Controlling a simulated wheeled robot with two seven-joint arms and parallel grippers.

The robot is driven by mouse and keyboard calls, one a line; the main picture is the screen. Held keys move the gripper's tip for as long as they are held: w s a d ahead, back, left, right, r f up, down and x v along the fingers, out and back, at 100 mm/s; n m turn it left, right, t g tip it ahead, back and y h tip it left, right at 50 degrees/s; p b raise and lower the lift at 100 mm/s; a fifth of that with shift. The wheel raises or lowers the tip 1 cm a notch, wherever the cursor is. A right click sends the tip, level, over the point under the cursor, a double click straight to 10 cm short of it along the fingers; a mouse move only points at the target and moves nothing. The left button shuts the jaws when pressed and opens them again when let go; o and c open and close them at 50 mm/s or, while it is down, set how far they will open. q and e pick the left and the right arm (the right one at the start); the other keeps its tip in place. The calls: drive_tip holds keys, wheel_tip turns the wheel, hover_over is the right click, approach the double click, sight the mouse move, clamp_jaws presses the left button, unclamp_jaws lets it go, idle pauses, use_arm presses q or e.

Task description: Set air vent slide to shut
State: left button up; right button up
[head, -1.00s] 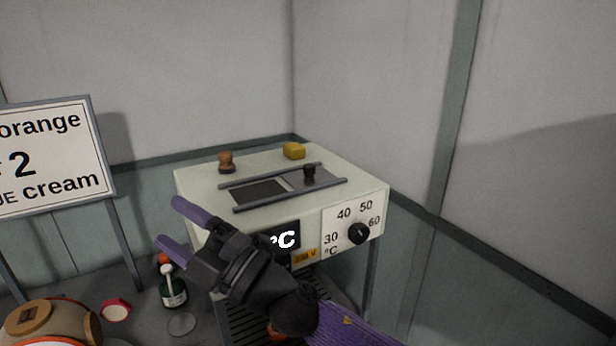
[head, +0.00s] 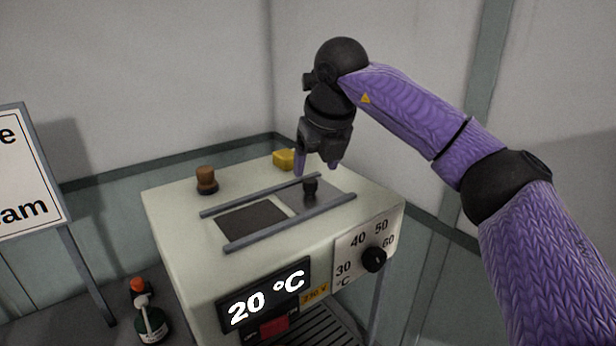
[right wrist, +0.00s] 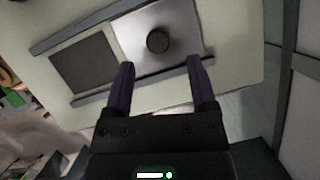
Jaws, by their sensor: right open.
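The air vent slide is a grey plate (head: 325,199) with a black knob (head: 310,187), between two grey rails on top of the white box. It sits at the right end of the rails, and the dark vent opening (head: 252,219) to its left is uncovered. My right gripper (head: 317,168) is open and points down just above and behind the knob. In the right wrist view the knob (right wrist: 158,40) lies ahead of the two purple fingertips (right wrist: 160,65), between their lines and apart from them. My left gripper is not in view.
A brown stamp-like knob (head: 206,180) and a yellow block (head: 284,159) stand on the box top. The front has a 20 °C display (head: 263,295) and a black dial (head: 374,260). A green bottle (head: 151,324) and a sign (head: 27,180) are at left. Walls close in behind and right.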

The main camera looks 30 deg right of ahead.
sight(311, 181)
drive_tip(key=shift+x, duration=2.3)
drive_tip(key=shift+a, duration=0.1)
clamp_jaws()
